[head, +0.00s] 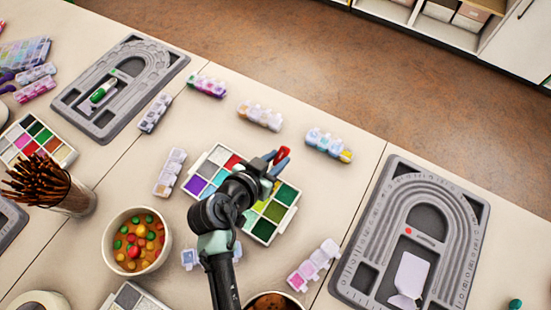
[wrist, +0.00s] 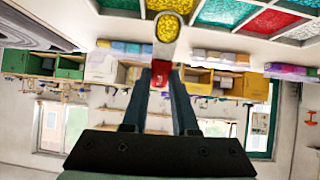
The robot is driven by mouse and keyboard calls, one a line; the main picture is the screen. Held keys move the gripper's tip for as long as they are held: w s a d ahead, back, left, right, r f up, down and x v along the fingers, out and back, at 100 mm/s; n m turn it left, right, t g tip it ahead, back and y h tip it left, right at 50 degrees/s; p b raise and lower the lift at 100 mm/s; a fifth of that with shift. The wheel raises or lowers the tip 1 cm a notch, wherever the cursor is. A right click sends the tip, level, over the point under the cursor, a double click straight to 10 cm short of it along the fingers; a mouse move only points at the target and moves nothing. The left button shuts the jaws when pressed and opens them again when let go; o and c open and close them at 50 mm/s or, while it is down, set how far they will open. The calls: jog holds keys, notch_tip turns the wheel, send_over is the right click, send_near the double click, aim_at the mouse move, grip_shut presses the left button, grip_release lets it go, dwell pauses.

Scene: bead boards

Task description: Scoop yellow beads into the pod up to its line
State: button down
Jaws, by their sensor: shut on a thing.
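My gripper (head: 276,160) is shut on the red handle (wrist: 160,69) of a scoop; red also shows between the fingers in the head view. In the wrist view the scoop's pale bowl (wrist: 168,27) holds yellow beads. The gripper is above the right part of a white bead tray (head: 292,193) with coloured compartments. My arm covers part of the tray. Clear pod strips stand around it: front right (head: 313,265), left (head: 170,172), back (head: 260,115) and back right (head: 328,145). I cannot tell which pod is meant, and no fill line is readable.
A cup of mixed beads (head: 137,240) stands front left, beside a holder of brown sticks (head: 75,199). Grey bead boards lie at right (head: 462,252) and back left (head: 171,66). The right board bears a white item (head: 411,275). Open tabletop lies right of the tray.

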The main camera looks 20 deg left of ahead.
aim_at(283, 152)
jog(key=shift+w+r+p, duration=0.15)
jog(key=shift+r+p, duration=0.3)
jog(key=shift+r, duration=0.15)
jog(key=shift+w+g+p, duration=0.1)
jog(key=shift+g+p, duration=0.2)
jog(key=shift+p, duration=0.2)
jog(key=g+p, duration=0.1)
jog(key=p, duration=0.1)
jog(key=w+p, duration=0.1)
jog(key=p, duration=0.1)
jog(key=shift+d+r+g+y, duration=0.15)
jog(key=shift+g+y, duration=0.25)
jog(key=shift+w+d+g+p, duration=0.15)
jog(key=shift+g+p, duration=0.15)
jog(key=shift+p, duration=0.2)
jog(key=shift+w+r+g+y+p, duration=0.15)
jog(key=shift+w+r+g+p, duration=0.15)
jog(key=shift+g+p, duration=0.55)
jog(key=shift+w+r+g+y+p, duration=0.25)
jog(key=shift+g+p, duration=0.2)
jog(key=shift+p, duration=0.65)
jog(key=shift+s, duration=0.1)
